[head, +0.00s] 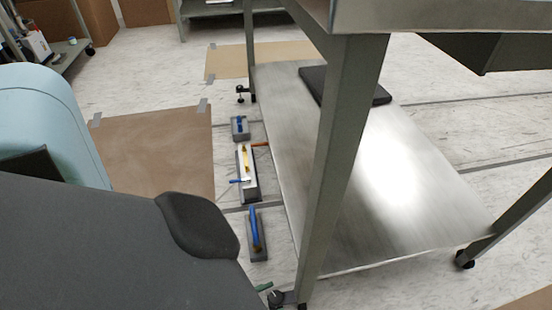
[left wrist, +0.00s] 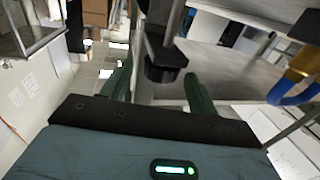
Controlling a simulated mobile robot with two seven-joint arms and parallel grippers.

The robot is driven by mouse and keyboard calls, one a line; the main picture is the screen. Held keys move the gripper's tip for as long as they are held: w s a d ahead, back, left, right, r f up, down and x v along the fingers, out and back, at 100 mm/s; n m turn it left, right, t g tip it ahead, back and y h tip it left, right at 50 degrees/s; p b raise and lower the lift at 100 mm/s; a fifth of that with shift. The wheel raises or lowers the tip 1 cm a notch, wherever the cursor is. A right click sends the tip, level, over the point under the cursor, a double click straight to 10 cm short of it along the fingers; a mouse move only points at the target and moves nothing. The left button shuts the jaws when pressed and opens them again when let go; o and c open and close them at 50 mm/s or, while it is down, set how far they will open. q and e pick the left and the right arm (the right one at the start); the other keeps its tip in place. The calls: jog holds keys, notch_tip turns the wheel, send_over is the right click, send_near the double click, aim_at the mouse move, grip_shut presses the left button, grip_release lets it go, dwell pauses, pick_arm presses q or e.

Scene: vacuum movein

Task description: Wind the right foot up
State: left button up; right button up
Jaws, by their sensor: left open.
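A steel bench frame stands over a metal lower shelf (head: 400,220) in the head view. A black foot (head: 276,298) is at the bottom of its near leg (head: 345,130). In the left wrist view a black foot (left wrist: 165,65) on a grey post sits between the green fingers of my left gripper (left wrist: 160,88), which are spread apart. Whether they touch it I cannot tell. In the head view my arm hides most of this gripper; only a green tip shows by the near foot. Another black foot (head: 245,93) is at the far leg. My right gripper is not in view.
Blue-handled blocks (head: 257,240) and a block with a yellow piece (head: 247,172) stand on the floor left of the shelf. A dark flat pad (head: 345,86) lies on the shelf. Brown sheets (head: 160,150) are taped to the floor. A caster (head: 465,260) is at the right leg.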

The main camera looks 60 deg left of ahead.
pick_arm(q)
jog(key=shift+w+d, duration=0.2)
jog(key=shift+w, duration=0.85)
jog(key=c, duration=1)
jog(key=shift+o, duration=0.2)
jog(key=shift+n+y, duration=1.5)
jog(key=shift+y, duration=0.9)
jog(key=o, duration=1)
jog(key=shift+c, duration=0.2)
jog(key=shift+s, duration=0.15)
